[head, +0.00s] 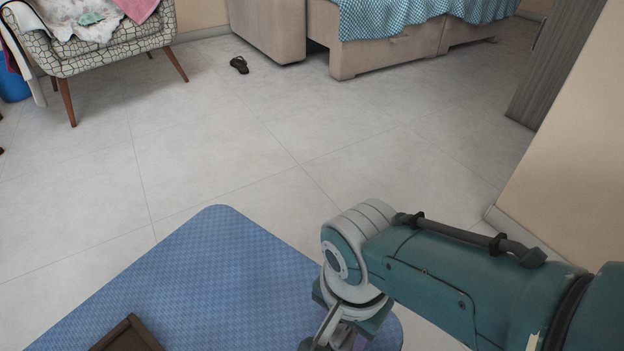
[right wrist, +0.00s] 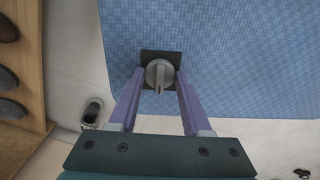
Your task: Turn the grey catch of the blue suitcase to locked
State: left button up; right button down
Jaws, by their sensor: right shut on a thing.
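The blue suitcase (head: 225,275) has a woven-looking face and lies in the lower middle of the head view; it also fills the upper right of the right wrist view (right wrist: 250,60). Its grey catch (right wrist: 159,73) is a round knob with a raised ridge, set on a black square plate near the suitcase's edge. The ridge points toward the bottom of the right wrist view. My right gripper (right wrist: 160,80) has its purple fingers on both sides of the knob, shut on it. In the head view my right arm hides the catch. My left gripper is out of view.
A dark brown piece (head: 128,335) shows at the bottom of the head view. A wooden rack with shoes (right wrist: 22,80) and a loose shoe (right wrist: 92,112) are left in the wrist view. A wall (head: 560,180) stands at right. The tiled floor (head: 230,130) beyond is mostly clear.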

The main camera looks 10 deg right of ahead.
aim_at(344, 334)
dwell(0.3)
jog(key=shift+c, duration=1.8)
grip_release()
jog(key=shift+r+p, duration=0.3)
notch_tip(344, 334, up, 8)
jog(key=p, duration=0.7)
jog(key=shift+r+p, duration=0.15)
jog(key=shift+p, duration=0.25)
jog(key=shift+r+p, duration=0.45)
jog(key=shift+r, duration=0.1)
